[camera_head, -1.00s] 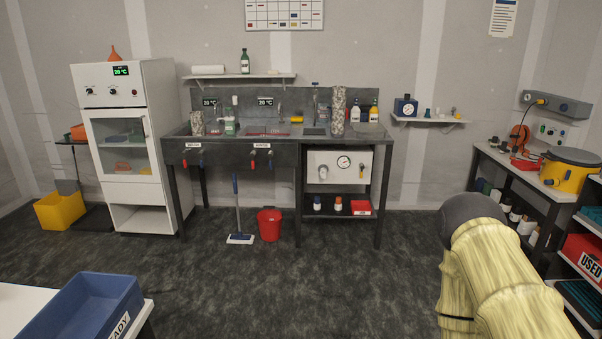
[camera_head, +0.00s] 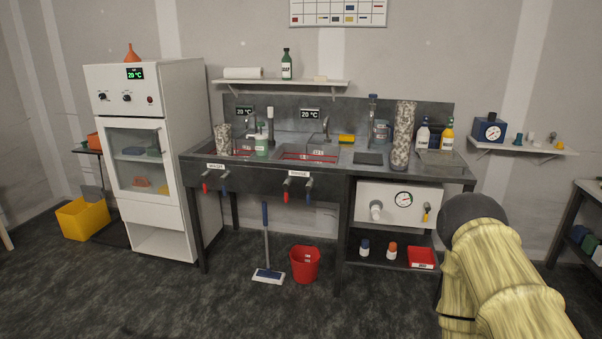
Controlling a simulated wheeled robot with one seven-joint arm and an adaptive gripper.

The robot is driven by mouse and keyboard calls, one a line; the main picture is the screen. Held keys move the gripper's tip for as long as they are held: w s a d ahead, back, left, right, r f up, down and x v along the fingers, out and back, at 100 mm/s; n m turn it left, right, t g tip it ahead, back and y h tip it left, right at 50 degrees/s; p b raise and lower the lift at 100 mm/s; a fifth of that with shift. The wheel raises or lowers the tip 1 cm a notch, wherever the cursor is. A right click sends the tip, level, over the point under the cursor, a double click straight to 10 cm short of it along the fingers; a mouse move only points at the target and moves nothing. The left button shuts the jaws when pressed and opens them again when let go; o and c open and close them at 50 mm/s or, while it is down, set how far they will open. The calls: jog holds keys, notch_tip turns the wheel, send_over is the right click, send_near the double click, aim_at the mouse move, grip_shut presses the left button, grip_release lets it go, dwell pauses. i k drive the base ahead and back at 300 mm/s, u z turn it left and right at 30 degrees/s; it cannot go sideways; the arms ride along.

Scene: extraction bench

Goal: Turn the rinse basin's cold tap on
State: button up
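The sink bench (camera_head: 265,178) stands against the back wall with two basins. The right basin (camera_head: 308,152) carries a white label (camera_head: 300,174) on the front, which seems to read "RINSE" but is too small to be sure. Below that label are a red-handled tap (camera_head: 285,196) and a blue-handled tap (camera_head: 309,196). Under the left basin's label (camera_head: 215,166) are another red-handled tap (camera_head: 205,188) and blue-handled tap (camera_head: 225,188). All handles hang roughly downward. Displays above both basins read 20 °C. My arm shows at lower right; its gripper is out of view.
A red bucket (camera_head: 305,265) and a blue-handled mop (camera_head: 267,250) stand on the floor before the bench. A white cabinet (camera_head: 150,150) stands left, with a yellow bin (camera_head: 83,219) beyond it. The dark floor in front is clear.

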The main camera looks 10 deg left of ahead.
aim_at(309, 186)
jog(key=u, duration=0.4)
jog(key=i, duration=1.9)
jog(key=z, duration=0.4)
